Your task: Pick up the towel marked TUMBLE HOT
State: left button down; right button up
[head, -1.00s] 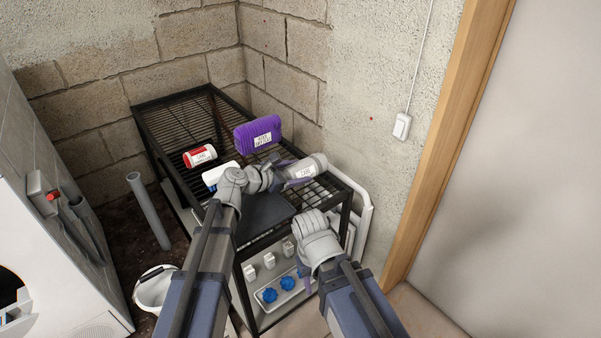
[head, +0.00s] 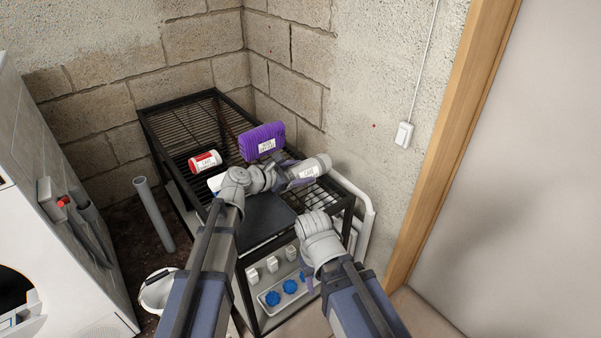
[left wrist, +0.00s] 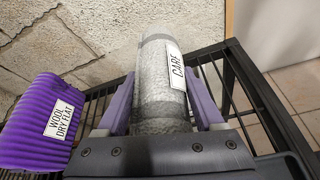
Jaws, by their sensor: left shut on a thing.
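My left gripper (head: 285,174) is shut on a grey rolled towel (head: 322,162) over the right end of the black rack. In the left wrist view the fingers (left wrist: 162,108) sit on both sides of the grey towel (left wrist: 158,60). Its white tag shows CARE; no TUMBLE HOT wording is readable. A purple towel (head: 261,137), tagged WOOL DRY FLAT in the left wrist view (left wrist: 38,115), stands behind. A red and white towel (head: 205,161) lies to the left, its tag too small to read. My right gripper (head: 308,284) hangs in front of the rack, its fingers mostly hidden.
A white roll (head: 215,183) is partly hidden by my left arm. The black wire rack (head: 180,123) stands against block walls. Its lower shelf holds small white boxes (head: 272,264) and a tray (head: 268,301) of blue things. A white bucket (head: 157,290) and grey pipe (head: 153,213) stand left.

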aim_at(300, 167)
pick_arm(q)
notch_tip(300, 167, up, 8)
jog(key=p, duration=0.6)
jog(key=shift+f+p, duration=0.2)
jog(key=shift+p, duration=0.1)
